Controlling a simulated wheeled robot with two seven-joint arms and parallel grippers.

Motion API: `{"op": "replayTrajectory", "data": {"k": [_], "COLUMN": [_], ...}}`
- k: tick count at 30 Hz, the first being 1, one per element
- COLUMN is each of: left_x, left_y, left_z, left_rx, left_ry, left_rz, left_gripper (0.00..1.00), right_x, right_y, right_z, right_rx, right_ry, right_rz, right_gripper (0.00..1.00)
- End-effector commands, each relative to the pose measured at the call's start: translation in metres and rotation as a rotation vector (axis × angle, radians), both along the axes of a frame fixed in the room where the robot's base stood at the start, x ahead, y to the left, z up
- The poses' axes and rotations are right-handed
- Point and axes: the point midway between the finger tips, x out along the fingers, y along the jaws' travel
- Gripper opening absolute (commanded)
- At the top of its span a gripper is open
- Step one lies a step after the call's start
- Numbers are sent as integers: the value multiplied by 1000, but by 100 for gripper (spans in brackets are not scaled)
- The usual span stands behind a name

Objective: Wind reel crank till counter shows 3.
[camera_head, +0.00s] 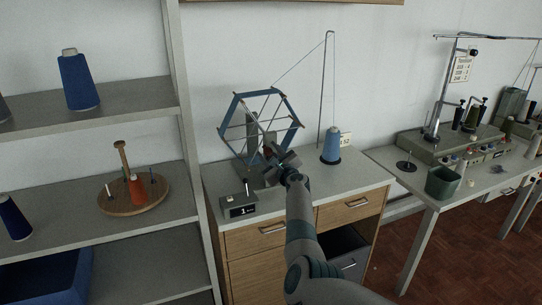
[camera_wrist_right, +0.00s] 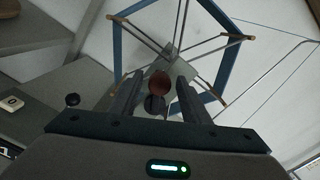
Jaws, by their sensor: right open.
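The reel (camera_head: 262,98), a blue hexagonal frame with thin spokes, stands on the cabinet top. It also shows in the wrist view (camera_wrist_right: 118,45). The counter (camera_head: 240,206), a dark box at the cabinet's front left corner, seems to read 1, in small digits. My right gripper (camera_head: 272,158) is in front of the reel's lower part. In the wrist view its open fingers (camera_wrist_right: 157,88) stand either side of a round reddish-brown knob (camera_wrist_right: 159,82), apparently the crank's handle. I cannot tell whether they touch it. My left gripper is not in view.
A blue thread cone (camera_head: 331,146) stands beside a tall thin rod (camera_head: 324,90), right of the reel. A thread runs from the rod's top to the reel. A grey shelf unit (camera_head: 188,130) stands close on the left. A machine table (camera_head: 430,190) is at the right.

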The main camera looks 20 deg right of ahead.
Motion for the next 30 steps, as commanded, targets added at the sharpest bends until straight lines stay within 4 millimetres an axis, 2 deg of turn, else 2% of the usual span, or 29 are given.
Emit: {"op": "replayTrajectory", "data": {"k": [8,14,23,29,30], "left_x": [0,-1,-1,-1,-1], "left_y": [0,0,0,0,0], "left_z": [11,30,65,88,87], "left_rx": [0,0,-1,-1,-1], "left_ry": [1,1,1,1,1], "left_rz": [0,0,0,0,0], "left_gripper": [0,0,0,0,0], "right_x": [-7,-23,-59,-89,-96], "right_y": [0,-1,-2,-3,-3], "right_z": [2,4,5,4,1], "right_rx": [0,-1,-1,-1,-1], "right_ry": [1,1,1,3,1], "right_rz": [0,0,0,-1,0], "right_gripper": [42,42,42,42,42]}}
